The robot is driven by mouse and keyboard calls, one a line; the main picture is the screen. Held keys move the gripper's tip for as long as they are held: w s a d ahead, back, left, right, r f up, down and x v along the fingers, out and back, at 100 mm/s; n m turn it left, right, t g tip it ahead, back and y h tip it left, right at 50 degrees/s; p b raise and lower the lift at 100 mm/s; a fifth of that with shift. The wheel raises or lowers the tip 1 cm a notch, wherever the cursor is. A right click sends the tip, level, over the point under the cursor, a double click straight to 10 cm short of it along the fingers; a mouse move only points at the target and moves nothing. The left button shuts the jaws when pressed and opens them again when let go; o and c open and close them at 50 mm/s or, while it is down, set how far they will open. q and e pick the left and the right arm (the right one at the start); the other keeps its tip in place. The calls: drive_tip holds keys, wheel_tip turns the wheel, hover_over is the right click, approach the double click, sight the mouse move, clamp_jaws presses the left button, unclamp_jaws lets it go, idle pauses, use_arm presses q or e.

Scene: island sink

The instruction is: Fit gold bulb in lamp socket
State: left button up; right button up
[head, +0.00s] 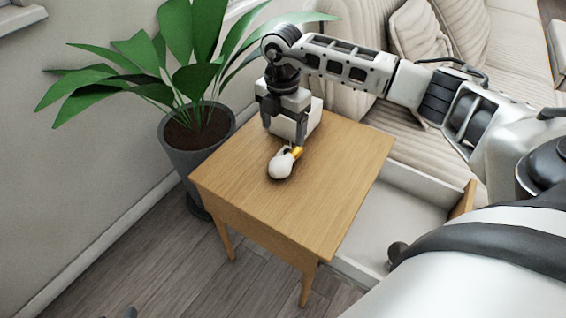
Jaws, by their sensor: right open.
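A white bulb with a gold base (282,164) lies on its side on top of a small wooden side table (335,180). Its gold end points up and to the right in the picture. My right gripper (285,137) points down just above and behind the bulb. Its fingers are open, with one fingertip close to the gold base; I cannot tell whether it touches. My left gripper is not in view. No lamp or socket shows in this view.
The table's drawer (385,217) is pulled out to the right and looks empty. A potted plant (195,140) stands left of the table, its leaves near my right wrist. A beige sofa (395,125) is behind. The rest of the tabletop is clear.

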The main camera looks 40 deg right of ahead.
sight(283, 157)
wheel_tip(283, 157, down, 8)
drive_tip(key=shift+b, duration=0.5)
wheel_tip(283, 157, down, 4)
drive_tip(key=shift+s+r+b, duration=0.1)
drive_tip(key=shift+r+b, duration=0.05)
drive_tip(key=shift+b, duration=0.25)
drive_tip(key=shift+f, duration=0.35)
drive_tip(key=shift+c, duration=0.9)
drive_tip(key=c, duration=0.9)
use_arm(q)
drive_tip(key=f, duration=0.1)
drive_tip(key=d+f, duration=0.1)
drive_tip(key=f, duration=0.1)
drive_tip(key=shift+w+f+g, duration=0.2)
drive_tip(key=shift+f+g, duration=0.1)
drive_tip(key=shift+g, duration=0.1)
use_arm(e)
drive_tip(key=shift+c, duration=0.2)
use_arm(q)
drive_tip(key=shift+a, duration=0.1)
use_arm(e)
drive_tip(key=shift+r, duration=0.1)
